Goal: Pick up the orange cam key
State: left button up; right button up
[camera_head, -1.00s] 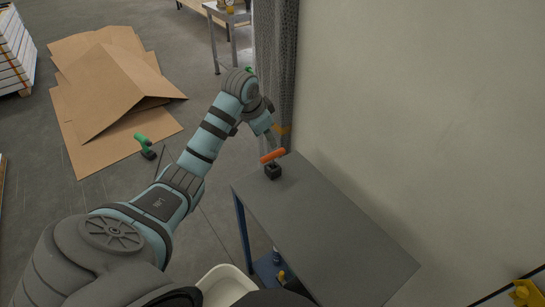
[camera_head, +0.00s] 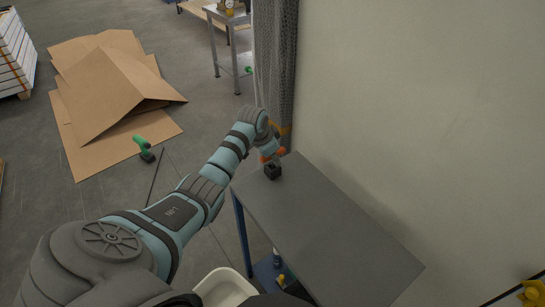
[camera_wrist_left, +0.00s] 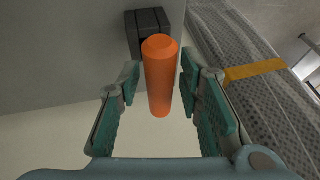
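The orange cam key (camera_wrist_left: 160,80) is a cylinder pointing toward the left wrist camera. Behind it is a black block (camera_wrist_left: 148,22). In the head view the block (camera_head: 273,172) sits at the far end of the grey table (camera_head: 325,235), and the orange key (camera_head: 281,152) is partly hidden by my gripper. My left gripper (camera_head: 271,156) is at the key. In the wrist view its fingers stand apart on either side of the key, with a visible gap on each side. My right gripper is out of view.
A grey mesh curtain or panel (camera_head: 275,70) and a pale wall (camera_head: 420,120) are close beyond the table. The rest of the tabletop is clear. A white bin (camera_head: 224,288) is beside the table at the bottom. A green tool (camera_head: 145,148) and flattened cardboard (camera_head: 110,80) lie on the floor.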

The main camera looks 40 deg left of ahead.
pick_arm(q)
grip_shut()
notch_tip(320, 180, up, 20)
jog(key=p, duration=0.2)
